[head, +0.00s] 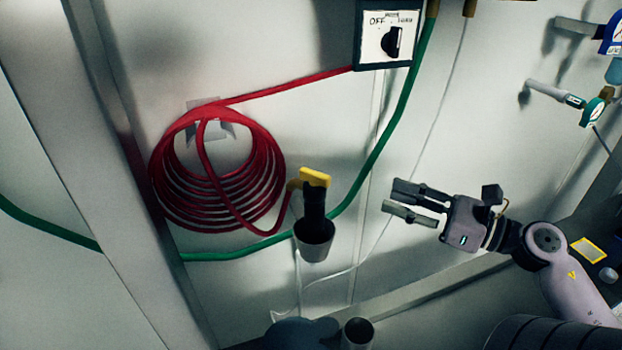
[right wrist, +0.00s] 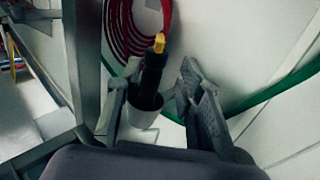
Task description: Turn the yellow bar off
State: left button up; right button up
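The yellow bar (head: 315,177) sits at the top of a black handle (head: 314,203) that stands in a grey cup-shaped holder (head: 314,242) by the wall. The end of a red hose meets it on its left side. In the right wrist view the yellow bar (right wrist: 159,43) shows end-on above the black handle, between my fingers. My right gripper (head: 391,197) is open and empty, to the right of the bar and apart from it. The right wrist view also shows the spread fingers of my right gripper (right wrist: 158,84). My left gripper is in neither view.
A coiled red hose (head: 262,176) hangs on the wall left of the bar. A green hose (head: 376,165) runs behind the holder. A switch box (head: 388,37) marked OFF is above. Gauges (head: 592,112) are at the right. The space between gripper and bar looks clear.

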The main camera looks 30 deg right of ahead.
aim_at(315, 172)
jog(key=p+x, duration=0.6)
jog(key=x, duration=1)
jog(key=shift+w+a+f, duration=0.1)
jog(key=shift+w, duration=0.25)
jog(key=shift+w+a+f+p, duration=0.25)
jog(key=shift+w+p, duration=0.1)
jog(key=shift+w, duration=0.15)
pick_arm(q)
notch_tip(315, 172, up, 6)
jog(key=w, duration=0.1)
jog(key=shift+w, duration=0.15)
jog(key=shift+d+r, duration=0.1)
pick_arm(e)
grip_shut()
